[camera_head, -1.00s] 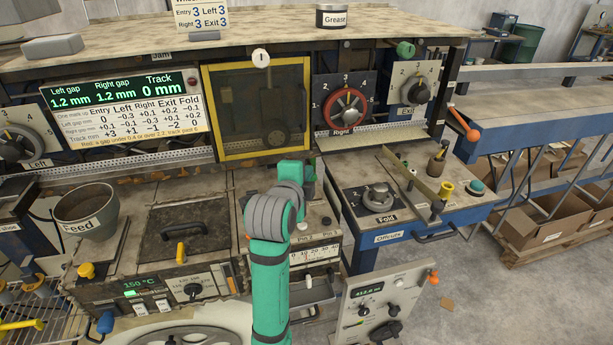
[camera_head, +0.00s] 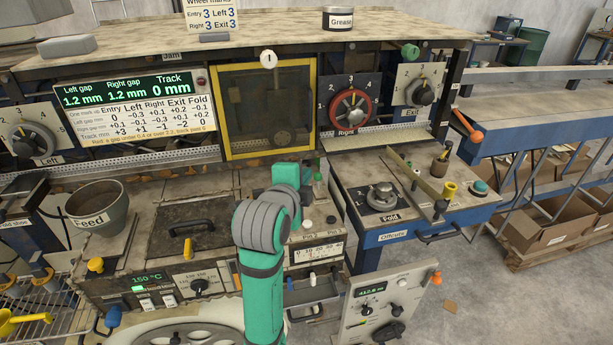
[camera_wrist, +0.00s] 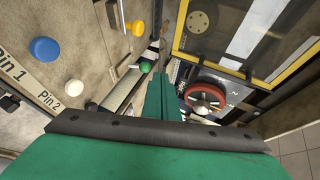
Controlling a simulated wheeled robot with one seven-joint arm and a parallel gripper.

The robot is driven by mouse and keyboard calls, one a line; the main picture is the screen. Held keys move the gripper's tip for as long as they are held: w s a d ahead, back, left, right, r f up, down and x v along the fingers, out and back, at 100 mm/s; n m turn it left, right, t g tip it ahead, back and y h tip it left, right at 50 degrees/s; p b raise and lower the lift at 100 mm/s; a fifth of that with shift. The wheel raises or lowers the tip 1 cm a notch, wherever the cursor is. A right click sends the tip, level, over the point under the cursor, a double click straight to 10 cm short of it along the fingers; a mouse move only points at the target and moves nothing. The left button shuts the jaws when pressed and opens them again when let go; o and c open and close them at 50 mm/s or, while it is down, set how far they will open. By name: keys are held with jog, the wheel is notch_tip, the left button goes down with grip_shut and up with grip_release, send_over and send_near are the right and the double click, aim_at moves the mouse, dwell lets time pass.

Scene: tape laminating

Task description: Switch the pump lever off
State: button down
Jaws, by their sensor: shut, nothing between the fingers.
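No lever carries a readable pump label, so I cannot tell which one is the pump lever. An orange-tipped lever (camera_head: 434,279) sticks out at the right of a grey control box with a green readout. A blue-tipped lever (camera_head: 112,317) stands at the lower left of the heater bench. Another orange-handled lever (camera_head: 467,124) is at the right end of the upper frame. In the wrist view my gripper (camera_wrist: 160,80) is shut and empty, its green fingers pointing toward the machine. In the head view my green arm rises over the bench and hides the fingertips.
The wrist view shows a blue knob (camera_wrist: 46,49), a white knob (camera_wrist: 74,87), a yellow knob (camera_wrist: 137,27), a green knob (camera_wrist: 146,65) and the red Right wheel (camera_wrist: 205,98) around the fingers. The yellow-framed window (camera_head: 268,157) stands behind my arm.

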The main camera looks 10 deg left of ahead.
jog(key=s+a+r, duration=0.1)
jog(key=s+r, duration=0.4)
jog(key=shift+s, duration=0.25)
jog(key=shift+a+r, duration=0.1)
jog(key=shift+a, duration=0.05)
